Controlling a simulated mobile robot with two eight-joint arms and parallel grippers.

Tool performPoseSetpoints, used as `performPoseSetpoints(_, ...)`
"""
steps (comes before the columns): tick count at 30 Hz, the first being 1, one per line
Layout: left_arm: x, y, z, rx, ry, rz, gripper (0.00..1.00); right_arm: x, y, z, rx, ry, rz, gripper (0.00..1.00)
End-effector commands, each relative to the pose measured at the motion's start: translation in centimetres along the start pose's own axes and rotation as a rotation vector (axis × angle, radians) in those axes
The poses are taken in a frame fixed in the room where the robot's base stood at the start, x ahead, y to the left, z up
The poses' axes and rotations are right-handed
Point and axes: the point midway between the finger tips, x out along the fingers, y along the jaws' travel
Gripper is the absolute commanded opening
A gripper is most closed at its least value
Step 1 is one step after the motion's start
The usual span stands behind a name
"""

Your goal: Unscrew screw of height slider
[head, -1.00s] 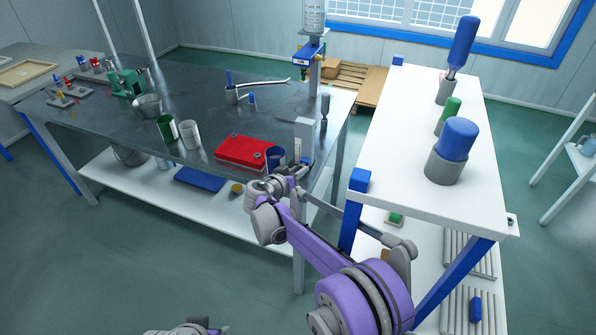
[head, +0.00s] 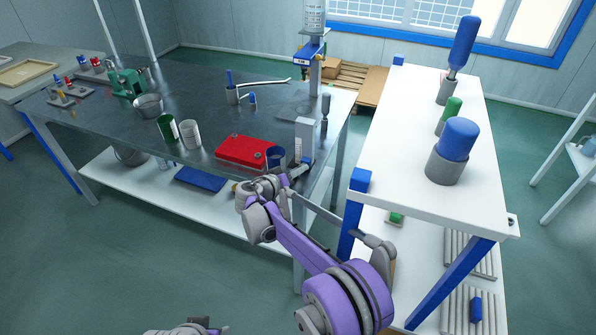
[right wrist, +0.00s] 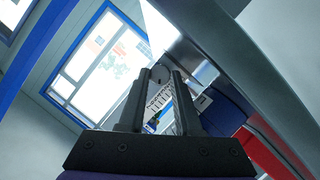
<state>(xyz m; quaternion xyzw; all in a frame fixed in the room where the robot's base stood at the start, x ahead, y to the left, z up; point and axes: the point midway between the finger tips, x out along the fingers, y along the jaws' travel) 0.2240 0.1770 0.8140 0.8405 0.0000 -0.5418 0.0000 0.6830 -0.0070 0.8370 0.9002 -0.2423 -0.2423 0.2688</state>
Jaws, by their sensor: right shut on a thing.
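The height slider (head: 304,142) is an upright light grey block with a scale, standing at the near right corner of the dark metal table. My right gripper (head: 298,172) is at its lower front, and the arm comes in from below. In the right wrist view the two dark fingers (right wrist: 163,82) are close to parallel, with a round grey disc (right wrist: 160,73), which looks like the screw's head, at their tips. The gripper is shut on it. The slider's scale shows behind the fingers. The screw's threads are hidden. My left gripper does not show clearly.
The white table (head: 410,160) with blue legs is close on the right. Green and white cups are farther left.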

Motion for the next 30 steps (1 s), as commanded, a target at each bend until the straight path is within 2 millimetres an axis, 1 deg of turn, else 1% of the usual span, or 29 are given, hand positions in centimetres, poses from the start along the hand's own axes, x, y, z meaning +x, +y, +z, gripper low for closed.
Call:
performPoseSetpoints(6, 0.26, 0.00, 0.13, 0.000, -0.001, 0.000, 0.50, -0.03, -0.27, 0.05, -0.128, 0.000, 0.052, 0.00)
performPoseSetpoints(12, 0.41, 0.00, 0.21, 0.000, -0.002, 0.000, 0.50, -0.01, -0.32, 0.06, -0.206, 0.000, 0.084, 0.00)
performPoseSetpoints(18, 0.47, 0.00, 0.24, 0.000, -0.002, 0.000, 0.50, -0.01, -0.30, 0.04, -0.241, 0.000, 0.099, 0.00)
performPoseSetpoints(30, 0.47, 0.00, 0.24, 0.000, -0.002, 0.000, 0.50, -0.02, -0.29, 0.03, -0.246, 0.000, 0.101, 0.00)
